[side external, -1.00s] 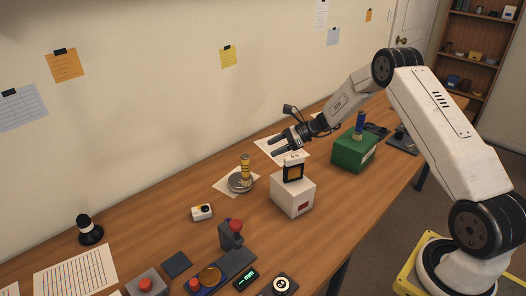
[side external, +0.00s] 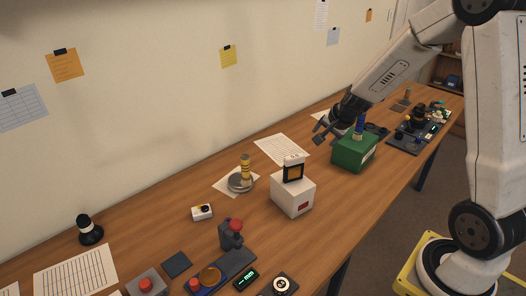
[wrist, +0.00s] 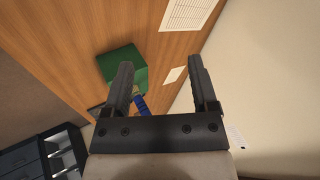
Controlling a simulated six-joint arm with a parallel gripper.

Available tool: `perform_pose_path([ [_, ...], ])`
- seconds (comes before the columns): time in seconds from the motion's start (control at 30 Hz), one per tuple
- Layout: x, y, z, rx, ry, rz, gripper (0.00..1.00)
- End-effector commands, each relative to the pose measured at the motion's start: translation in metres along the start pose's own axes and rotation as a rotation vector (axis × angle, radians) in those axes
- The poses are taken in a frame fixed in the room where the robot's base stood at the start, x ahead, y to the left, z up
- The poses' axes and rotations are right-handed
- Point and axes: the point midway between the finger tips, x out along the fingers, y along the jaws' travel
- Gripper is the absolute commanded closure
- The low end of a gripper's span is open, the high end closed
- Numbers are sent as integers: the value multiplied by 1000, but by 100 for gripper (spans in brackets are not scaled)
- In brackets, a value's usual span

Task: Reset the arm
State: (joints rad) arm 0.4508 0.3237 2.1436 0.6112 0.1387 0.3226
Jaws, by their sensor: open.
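My gripper (side external: 321,134) is open and empty in the side view, in the air near the wall side of the green box. The green box (side external: 352,154) stands on the bench with a blue cylinder (side external: 359,127) upright on top. The box also shows in the wrist view (wrist: 117,62), beside and partly behind the left finger. The blue cylinder (wrist: 140,103) is partly seen there between the fingers.
A white box (side external: 292,196) with a dark-framed orange part on top stands mid-bench. Left of it, a yellow cylinder (side external: 245,168) stands on a metal disc. A red-knobbed press (side external: 234,235) is at the front. Dark trays with parts (side external: 410,138) lie at the far end. The wall runs along the back.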

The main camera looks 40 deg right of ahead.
Motion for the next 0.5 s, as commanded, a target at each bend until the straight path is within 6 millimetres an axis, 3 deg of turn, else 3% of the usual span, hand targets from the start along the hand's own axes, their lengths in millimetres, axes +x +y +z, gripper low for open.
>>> perform_pose_path([
  [0.17, -32, 6, 77, -458, -82, 4, 25],
  [0.3, -52, 26, 136, -801, -198, 24, 25],
  [0.5, -75, 60, 187, -1167, -322, 53, 25],
])
